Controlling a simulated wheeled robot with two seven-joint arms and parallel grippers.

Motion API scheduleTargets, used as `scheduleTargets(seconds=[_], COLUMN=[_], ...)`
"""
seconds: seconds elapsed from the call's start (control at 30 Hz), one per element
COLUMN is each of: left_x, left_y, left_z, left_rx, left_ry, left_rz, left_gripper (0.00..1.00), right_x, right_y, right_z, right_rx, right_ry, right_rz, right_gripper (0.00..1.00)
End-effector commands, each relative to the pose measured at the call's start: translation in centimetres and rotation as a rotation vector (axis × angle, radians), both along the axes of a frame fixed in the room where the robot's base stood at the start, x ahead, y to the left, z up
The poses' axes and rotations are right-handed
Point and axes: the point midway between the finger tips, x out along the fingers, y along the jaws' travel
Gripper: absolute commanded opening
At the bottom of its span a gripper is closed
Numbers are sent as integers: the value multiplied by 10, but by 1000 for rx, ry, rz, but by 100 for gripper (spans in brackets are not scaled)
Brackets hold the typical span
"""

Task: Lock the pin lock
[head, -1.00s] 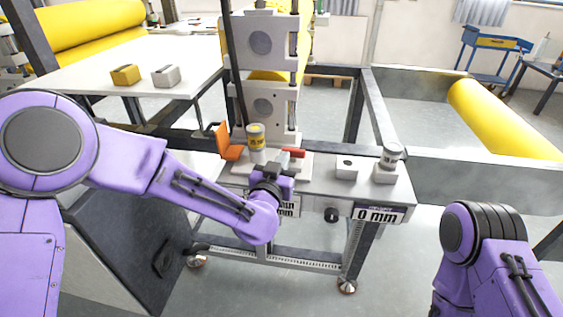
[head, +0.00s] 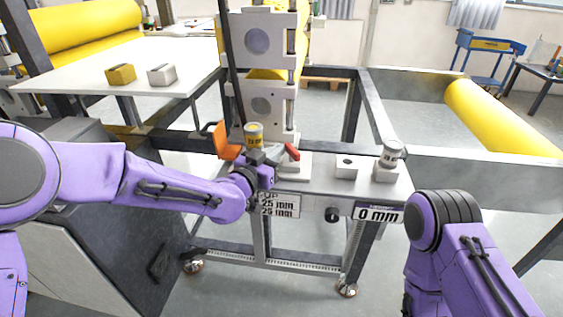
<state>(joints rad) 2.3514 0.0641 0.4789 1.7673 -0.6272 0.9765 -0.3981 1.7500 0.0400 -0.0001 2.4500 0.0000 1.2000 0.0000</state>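The pin lock with a red-tipped handle (head: 292,152) is on the light machine ledge below the rollers. Its handle slants down to the right, and its base is partly hidden by my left gripper. My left gripper (head: 268,155) is right at the pin lock, just left of the red tip. Whether its fingers touch or hold the handle cannot be made out. My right arm is at the lower right, and its gripper is out of view.
A white block (head: 346,166) and a grey knob (head: 391,153) are on the ledge's right. A "0 mm" sign (head: 377,214) hangs on the front.

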Motion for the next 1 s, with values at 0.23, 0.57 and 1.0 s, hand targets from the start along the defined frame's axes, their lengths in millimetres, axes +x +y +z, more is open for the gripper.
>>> scheduleTargets(seconds=[0.23,0.57,1.0], left_x=[7,12,13], left_y=[0,0,0], left_z=[0,0,0], left_rx=[1,0,0], left_ry=[-1,0,0], left_rz=[1,2,2], left_gripper=[0,0,0], right_x=[0,0,0], right_y=[0,0,0], right_z=[-2,-3,-3], right_rx=[0,0,0], right_ry=[0,0,0], right_rz=[0,0,0], right_gripper=[42,42,42])
